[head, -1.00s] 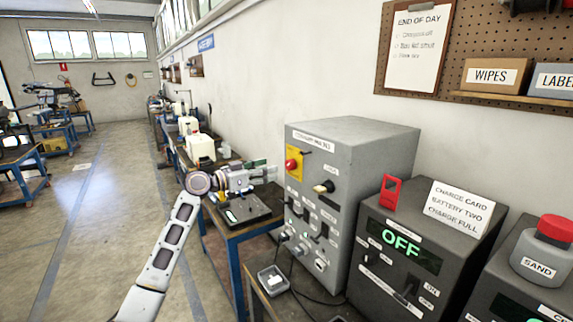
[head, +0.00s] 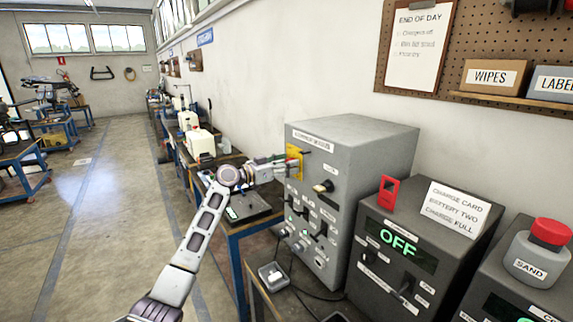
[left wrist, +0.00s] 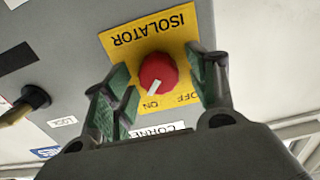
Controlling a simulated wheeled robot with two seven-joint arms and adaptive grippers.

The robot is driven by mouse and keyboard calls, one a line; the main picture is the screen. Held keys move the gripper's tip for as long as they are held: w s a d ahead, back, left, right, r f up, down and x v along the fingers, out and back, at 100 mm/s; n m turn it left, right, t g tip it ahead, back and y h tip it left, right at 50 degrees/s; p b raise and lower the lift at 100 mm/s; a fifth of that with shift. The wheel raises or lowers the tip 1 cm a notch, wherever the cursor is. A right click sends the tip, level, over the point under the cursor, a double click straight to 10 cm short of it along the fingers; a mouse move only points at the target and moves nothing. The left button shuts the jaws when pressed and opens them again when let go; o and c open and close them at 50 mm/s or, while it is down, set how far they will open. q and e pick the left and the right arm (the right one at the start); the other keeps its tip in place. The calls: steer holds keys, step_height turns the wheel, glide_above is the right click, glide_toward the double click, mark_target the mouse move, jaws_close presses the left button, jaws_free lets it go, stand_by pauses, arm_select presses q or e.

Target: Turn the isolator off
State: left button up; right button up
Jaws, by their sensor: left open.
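The isolator is a red knob (left wrist: 157,75) on a yellow plate (left wrist: 118,42) on the grey control cabinet (head: 370,150). In the left wrist view the plate appears upside down, and the white mark on the knob points to ON, with OFF beside it. My left gripper (left wrist: 164,90) is open, with one green-padded finger on each side of the knob and visible gaps between. In the head view the left gripper (head: 287,165) is in front of the yellow plate (head: 294,152) and hides the red knob. My right gripper is not in view.
A black-collared switch (left wrist: 35,98) sticks out of the panel close to the left finger. A grey unit showing OFF (head: 400,236) stands right of the cabinet, with a red tag (head: 389,191) on top. A small grey box (head: 272,276) and cables lie below.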

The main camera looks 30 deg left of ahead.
arm_select(q)
steer(key=shift+c, duration=0.9)
steer(key=c, duration=0.9)
steer(key=shift+o, duration=0.2)
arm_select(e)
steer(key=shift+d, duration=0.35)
